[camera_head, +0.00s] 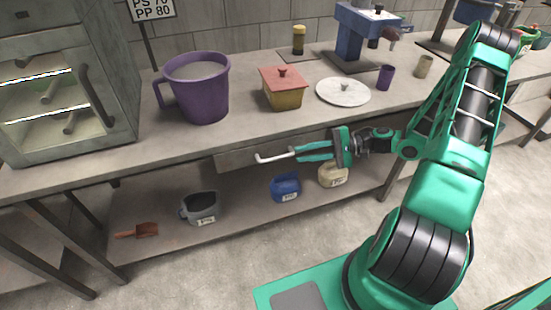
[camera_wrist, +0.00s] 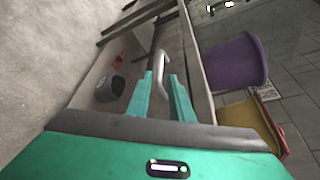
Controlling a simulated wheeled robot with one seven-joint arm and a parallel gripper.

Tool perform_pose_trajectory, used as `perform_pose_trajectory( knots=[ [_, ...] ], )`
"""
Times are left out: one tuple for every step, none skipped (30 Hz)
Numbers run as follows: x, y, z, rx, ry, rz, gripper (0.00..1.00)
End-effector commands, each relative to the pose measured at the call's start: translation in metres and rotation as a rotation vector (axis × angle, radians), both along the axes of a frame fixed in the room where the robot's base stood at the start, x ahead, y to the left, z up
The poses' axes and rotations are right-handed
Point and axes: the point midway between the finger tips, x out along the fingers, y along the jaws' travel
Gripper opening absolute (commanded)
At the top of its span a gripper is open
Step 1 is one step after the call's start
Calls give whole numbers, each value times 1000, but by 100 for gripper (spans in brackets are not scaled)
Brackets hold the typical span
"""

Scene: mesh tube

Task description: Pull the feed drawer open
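The feed drawer (camera_head: 235,161) is a grey front under the workbench top, and it looks closed. Its pale bar handle (camera_head: 272,158) sticks out from the front. My gripper (camera_head: 296,152) is at the handle's right end, with its teal fingers pointing left along the bar. In the wrist view the handle (camera_wrist: 161,58) shows as a curved grey bar ahead of my gripper (camera_wrist: 160,75). The two fingers are apart, with the near end of the bar at the gap between their tips. I cannot tell whether either finger touches it.
On the bench (camera_head: 130,157) stand a purple mug (camera_head: 200,92), a red-lidded yellow box (camera_head: 284,92), a white disc (camera_head: 343,91) and a glass-fronted cabinet (camera_head: 60,90). The lower shelf holds a grey scoop bin (camera_head: 200,208), a blue jug (camera_head: 285,187) and a brown scoop (camera_head: 140,231).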

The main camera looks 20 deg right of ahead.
Motion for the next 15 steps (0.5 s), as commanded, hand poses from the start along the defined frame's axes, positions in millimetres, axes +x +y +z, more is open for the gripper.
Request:
perform_pose_trajectory(
  knots=[
    [1,6,-1,1,0,4,20],
    [2,10,-2,1,0,4,20],
    [4,15,-3,1,0,4,20],
    [5,20,-4,1,1,5,20],
    [6,25,-5,1,1,5,20],
    [9,31,-7,1,1,6,20],
    [10,36,-8,1,1,6,20],
    [12,42,-9,1,1,6,20],
    [14,49,-11,0,2,6,20],
    [16,53,-12,0,1,5,20],
    [18,58,-13,0,2,6,20],
    [20,64,-14,0,2,6,20],
    [21,68,-15,-1,1,4,20],
    [22,72,-16,0,1,5,20],
    [24,77,-18,-1,2,5,20]
  ],
)
